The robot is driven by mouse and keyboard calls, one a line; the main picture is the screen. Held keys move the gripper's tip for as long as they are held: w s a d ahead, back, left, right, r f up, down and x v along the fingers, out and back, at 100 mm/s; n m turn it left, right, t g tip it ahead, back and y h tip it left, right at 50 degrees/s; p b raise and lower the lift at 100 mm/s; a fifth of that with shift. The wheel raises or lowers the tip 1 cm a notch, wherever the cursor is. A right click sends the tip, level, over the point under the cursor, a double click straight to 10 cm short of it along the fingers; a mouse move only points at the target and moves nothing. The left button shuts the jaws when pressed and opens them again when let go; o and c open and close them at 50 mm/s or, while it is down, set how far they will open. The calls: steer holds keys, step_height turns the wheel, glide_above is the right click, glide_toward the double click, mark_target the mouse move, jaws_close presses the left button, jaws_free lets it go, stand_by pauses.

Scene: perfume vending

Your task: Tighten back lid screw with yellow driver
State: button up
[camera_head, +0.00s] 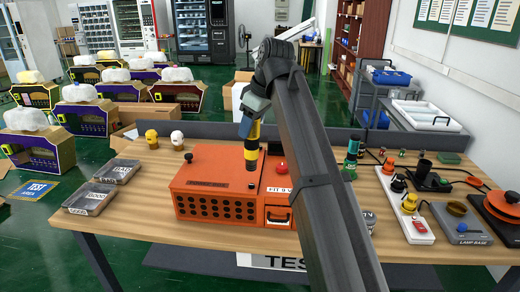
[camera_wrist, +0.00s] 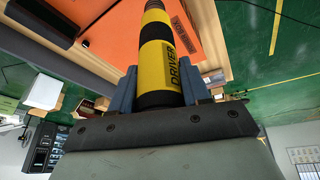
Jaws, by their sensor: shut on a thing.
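The yellow and black driver (camera_head: 252,146) points down, nearly upright, over the top of the orange box (camera_head: 208,180). Its label reads "DRIVER" in the wrist view (camera_wrist: 160,58). My gripper (camera_head: 250,122) is shut on the driver's upper part; in the wrist view its blue-grey fingers (camera_wrist: 162,92) stand on both sides of the handle. The driver's lower end is at or just above the lid near its back edge; I cannot tell whether it touches. The back lid screw is not clearly visible; the driver may hide it.
My arm hides part of the table right of the box. A red button (camera_head: 281,167) is on the box's right part. Yellow and white bulbs (camera_head: 152,139) and two metal trays (camera_head: 90,198) stand left. Lamp parts and bases (camera_head: 410,218) crowd the right. The front table strip is clear.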

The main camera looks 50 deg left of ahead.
steer(key=c, duration=0.6)
